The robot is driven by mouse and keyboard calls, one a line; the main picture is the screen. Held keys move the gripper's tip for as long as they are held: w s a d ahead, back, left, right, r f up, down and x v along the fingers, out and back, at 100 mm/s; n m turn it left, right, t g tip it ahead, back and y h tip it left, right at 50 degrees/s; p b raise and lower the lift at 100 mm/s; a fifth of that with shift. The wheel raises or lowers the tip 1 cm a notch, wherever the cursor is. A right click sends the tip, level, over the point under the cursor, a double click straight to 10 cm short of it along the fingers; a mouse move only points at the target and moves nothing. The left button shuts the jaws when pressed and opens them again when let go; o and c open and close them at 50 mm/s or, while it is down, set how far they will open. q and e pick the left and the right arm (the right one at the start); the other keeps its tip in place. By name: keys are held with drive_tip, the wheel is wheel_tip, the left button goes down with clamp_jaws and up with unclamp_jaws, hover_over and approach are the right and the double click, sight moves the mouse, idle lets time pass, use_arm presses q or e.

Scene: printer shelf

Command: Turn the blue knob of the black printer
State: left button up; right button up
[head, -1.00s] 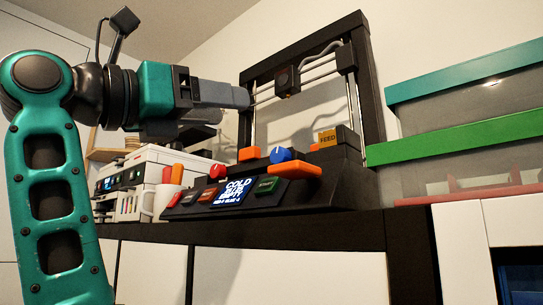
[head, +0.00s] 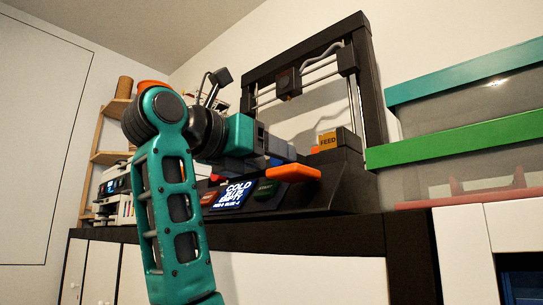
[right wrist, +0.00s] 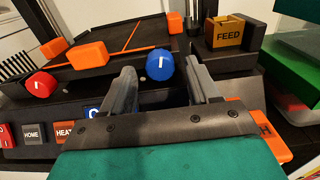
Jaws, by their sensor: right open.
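The black printer (head: 345,193) stands on the dark shelf top, with its tall frame rising behind. Its blue knob (right wrist: 159,67) has a white mark and shows in the right wrist view just beyond and between the fingertips. In the head view my arm and gripper mostly hide the knob. My right gripper (right wrist: 162,74) is open, one finger toward each side of the knob; I see no clear contact. In the head view this gripper (head: 282,150) is low over the front of the printer. My left gripper is not in view.
A red knob (right wrist: 40,84) and orange blocks (right wrist: 88,55) lie left of the blue knob. A FEED box (head: 328,141) stands to the right. An orange bar (head: 294,173) juts from the printer's front. Bins with a green lid (head: 450,140) stand at the right.

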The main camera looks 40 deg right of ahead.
drive_tip(key=shift+d, duration=0.6)
drive_tip(key=c, duration=1)
